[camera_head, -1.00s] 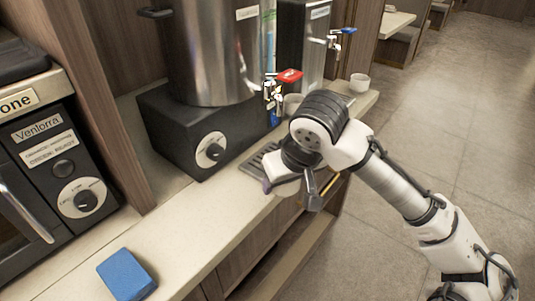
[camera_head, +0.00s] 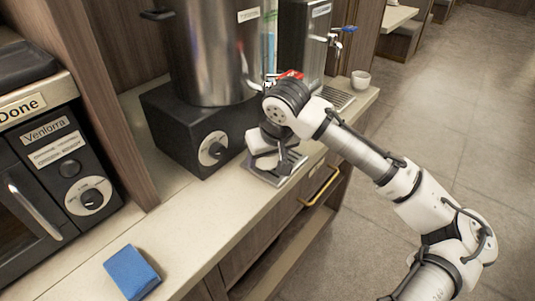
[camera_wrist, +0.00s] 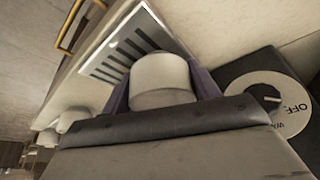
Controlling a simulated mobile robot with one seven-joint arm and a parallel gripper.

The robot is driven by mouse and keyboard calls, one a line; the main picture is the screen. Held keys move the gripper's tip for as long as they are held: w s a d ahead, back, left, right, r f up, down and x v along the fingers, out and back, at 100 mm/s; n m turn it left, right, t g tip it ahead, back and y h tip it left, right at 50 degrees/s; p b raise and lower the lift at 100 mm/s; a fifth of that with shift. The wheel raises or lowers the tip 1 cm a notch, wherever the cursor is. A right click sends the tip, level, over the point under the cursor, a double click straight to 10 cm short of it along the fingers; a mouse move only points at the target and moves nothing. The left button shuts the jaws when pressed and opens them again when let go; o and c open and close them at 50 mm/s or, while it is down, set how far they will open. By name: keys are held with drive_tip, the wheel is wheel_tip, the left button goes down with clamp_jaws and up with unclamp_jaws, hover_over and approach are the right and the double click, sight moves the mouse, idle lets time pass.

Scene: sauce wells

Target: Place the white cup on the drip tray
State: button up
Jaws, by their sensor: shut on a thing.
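The white cup (camera_wrist: 160,75) is between the purple fingers of my gripper (camera_wrist: 160,92) in the wrist view, and the gripper is shut on it. The slotted metal drip tray (camera_wrist: 125,50) lies just beyond the cup there, and the cup covers part of it. In the head view my gripper (camera_head: 268,160) is low over the drip tray (camera_head: 290,173), in front of the large urn. The held cup is not clearly visible there. I cannot tell whether its base touches the tray.
The steel urn (camera_head: 212,50) stands on a black base with a dial (camera_head: 212,150). Another white cup (camera_head: 360,81) is at the counter's far end, near a second grate (camera_head: 339,99). A red tap handle (camera_head: 290,75) is close to my wrist. A blue sponge (camera_head: 131,272) lies at the front.

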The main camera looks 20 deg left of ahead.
drive_tip(key=shift+f, duration=0.1)
drive_tip(key=shift+f, duration=0.15)
drive_tip(key=o, duration=1)
drive_tip(key=b+v, duration=0.1)
drive_tip(key=v, duration=1.1)
drive_tip(key=shift+r, duration=0.25)
